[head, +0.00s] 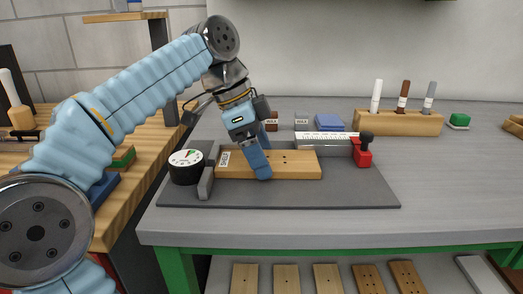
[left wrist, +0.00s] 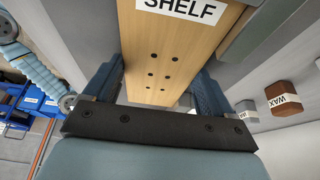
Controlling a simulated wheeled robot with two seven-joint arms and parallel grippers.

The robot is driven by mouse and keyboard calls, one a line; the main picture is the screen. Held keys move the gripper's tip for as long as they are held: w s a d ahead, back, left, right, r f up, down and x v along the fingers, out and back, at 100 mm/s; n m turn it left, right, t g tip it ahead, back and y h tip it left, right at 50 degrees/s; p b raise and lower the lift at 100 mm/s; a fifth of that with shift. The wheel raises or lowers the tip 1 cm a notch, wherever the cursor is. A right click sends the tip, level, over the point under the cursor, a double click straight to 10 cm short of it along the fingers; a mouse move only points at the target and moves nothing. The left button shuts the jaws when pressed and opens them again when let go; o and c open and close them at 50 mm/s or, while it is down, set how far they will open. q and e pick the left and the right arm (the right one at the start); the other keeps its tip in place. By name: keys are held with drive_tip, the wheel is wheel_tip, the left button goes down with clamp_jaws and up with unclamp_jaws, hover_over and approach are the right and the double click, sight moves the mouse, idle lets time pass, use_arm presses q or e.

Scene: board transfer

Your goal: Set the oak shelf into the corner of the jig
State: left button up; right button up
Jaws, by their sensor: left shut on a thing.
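The oak shelf (head: 295,165) is a light wooden board with a SHELF label at its left end and several small dark holes. It lies level, long side across the picture, over the dark grey jig base (head: 330,194). Its left end is close to the jig's grey side stop (head: 206,182), and its far edge is near the back fence; I cannot tell whether they touch. My left gripper (head: 261,170) comes down across the shelf's middle. In the left wrist view its fingers are on both sides of the shelf (left wrist: 165,65). My right gripper is not in view.
A round dial (head: 186,166) stands at the jig's left and a red clamp (head: 363,152) with a dark knob at its right. A white ruler (head: 325,138) runs along the back. A wooden pen holder (head: 400,123) stands behind.

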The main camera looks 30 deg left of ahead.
use_arm(q)
drive_tip(key=shift+a, duration=0.2)
drive_tip(key=o, duration=1)
drive_tip(key=shift+s+a+f, duration=0.1)
drive_tip(key=shift+c, duration=0.2)
drive_tip(key=shift+r, duration=0.4)
drive_tip(key=p+v, duration=0.1)
drive_tip(key=v, duration=0.5)
drive_tip(key=shift+s+a+r, duration=0.1)
drive_tip(key=shift+a+r, duration=0.05)
drive_tip(key=shift+r, duration=0.2)
